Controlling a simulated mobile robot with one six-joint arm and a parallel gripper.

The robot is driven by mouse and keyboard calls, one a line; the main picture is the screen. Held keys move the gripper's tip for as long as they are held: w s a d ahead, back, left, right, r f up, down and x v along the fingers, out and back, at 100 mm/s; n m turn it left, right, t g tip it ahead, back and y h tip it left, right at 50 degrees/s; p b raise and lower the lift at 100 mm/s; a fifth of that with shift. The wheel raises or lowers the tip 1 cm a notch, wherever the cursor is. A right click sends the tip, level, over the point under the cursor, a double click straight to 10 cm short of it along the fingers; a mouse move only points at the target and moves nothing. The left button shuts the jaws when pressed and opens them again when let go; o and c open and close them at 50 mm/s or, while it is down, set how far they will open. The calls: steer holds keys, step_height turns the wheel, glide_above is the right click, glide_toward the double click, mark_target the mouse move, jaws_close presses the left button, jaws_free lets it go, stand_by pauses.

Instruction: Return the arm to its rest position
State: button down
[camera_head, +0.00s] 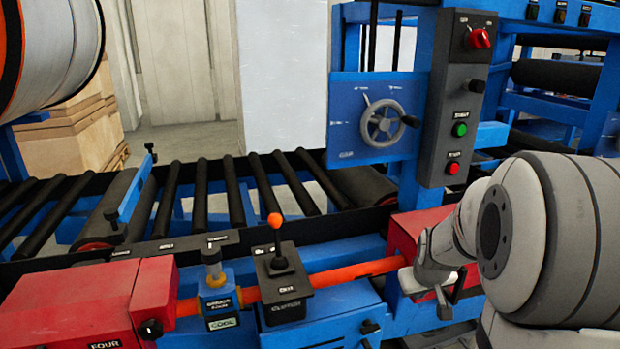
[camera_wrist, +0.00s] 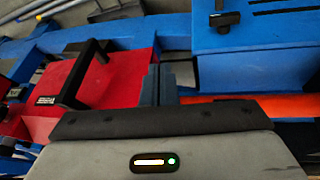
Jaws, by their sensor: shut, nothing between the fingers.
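My arm comes in from the right edge in the head view, with a large grey joint in front. My gripper (camera_head: 436,294) hangs low at the front of the red housing at the right end of the orange shaft. In the wrist view my gripper (camera_wrist: 158,80) shows two dark fingers close together, shut and empty. They point toward the red housing (camera_wrist: 118,85) with its black handle (camera_wrist: 82,75). The orange shaft (camera_wrist: 245,100) runs to the right of the fingers. Whether the fingers touch the housing I cannot tell.
In the head view, a lever with an orange knob (camera_head: 275,220) stands beside a yellow-banded unit (camera_head: 216,285). A red box (camera_head: 100,308) is at left. Behind are black rollers (camera_head: 232,190), a handwheel (camera_head: 382,123) and a control box (camera_head: 458,110) with buttons.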

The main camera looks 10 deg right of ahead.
steer(key=s+a+r+g+y+p, duration=0.1)
steer(key=s+a+r+g+p, duration=0.1)
steer(key=s+a+r+p, duration=0.9)
steer(key=s+a+r, duration=0.4)
steer(key=s+r, duration=0.3)
steer(key=s, duration=0.1)
steer(key=shift+a+r+y, duration=0.35)
steer(key=shift+y, duration=0.05)
steer(key=c, duration=2.2)
jaws_free()
